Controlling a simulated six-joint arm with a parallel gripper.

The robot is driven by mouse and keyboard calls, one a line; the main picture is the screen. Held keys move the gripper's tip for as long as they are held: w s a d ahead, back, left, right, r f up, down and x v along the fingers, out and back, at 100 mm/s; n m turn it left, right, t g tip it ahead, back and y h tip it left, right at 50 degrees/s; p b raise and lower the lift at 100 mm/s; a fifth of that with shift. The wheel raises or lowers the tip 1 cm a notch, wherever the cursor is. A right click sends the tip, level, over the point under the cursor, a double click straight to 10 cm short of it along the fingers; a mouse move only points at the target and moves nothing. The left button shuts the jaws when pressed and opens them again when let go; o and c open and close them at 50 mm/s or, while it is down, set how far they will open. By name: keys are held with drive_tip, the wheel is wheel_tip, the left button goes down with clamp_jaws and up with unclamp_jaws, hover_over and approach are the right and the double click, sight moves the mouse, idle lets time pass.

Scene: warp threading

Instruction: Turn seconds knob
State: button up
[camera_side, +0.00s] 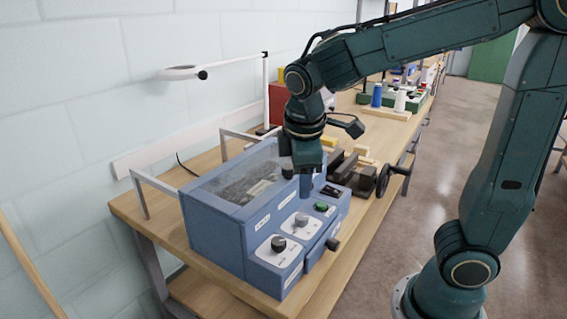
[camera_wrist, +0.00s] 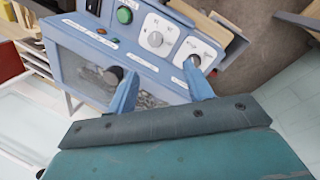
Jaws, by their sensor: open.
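A blue machine (camera_side: 215,235) stands on the bench. Its sloped front panel has a black knob (camera_side: 278,243) and a pale grey knob (camera_side: 301,219), each on a white dial plate. The labels are too small to read, so I cannot tell which is the seconds knob. My gripper (camera_side: 305,190) points down above the panel, near the grey knob. In the wrist view my gripper (camera_wrist: 161,70) is open and empty, its blue fingers apart. The grey knob (camera_wrist: 155,39) shows ahead between them, and the black knob (camera_wrist: 194,60) is partly hidden by the right finger.
A green button (camera_side: 321,206) and a dark display (camera_side: 332,190) sit beside the knobs. A clear lid (camera_side: 240,178) with a dark knob (camera_wrist: 113,75) covers the machine's top. A black lever knob (camera_side: 332,244) sticks out in front. A vise (camera_side: 358,175) stands behind on the bench.

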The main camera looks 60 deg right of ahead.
drive_tip(key=m, duration=0.6)
drive_tip(key=r+m+g+y, duration=0.1)
drive_tip(key=m+g+y, duration=0.15)
drive_tip(key=m, duration=3.25)
hover_over(302, 216)
drive_tip(key=shift+t, duration=0.45)
wheel_tip(302, 216, down, 14)
drive_tip(key=shift+r, duration=0.15)
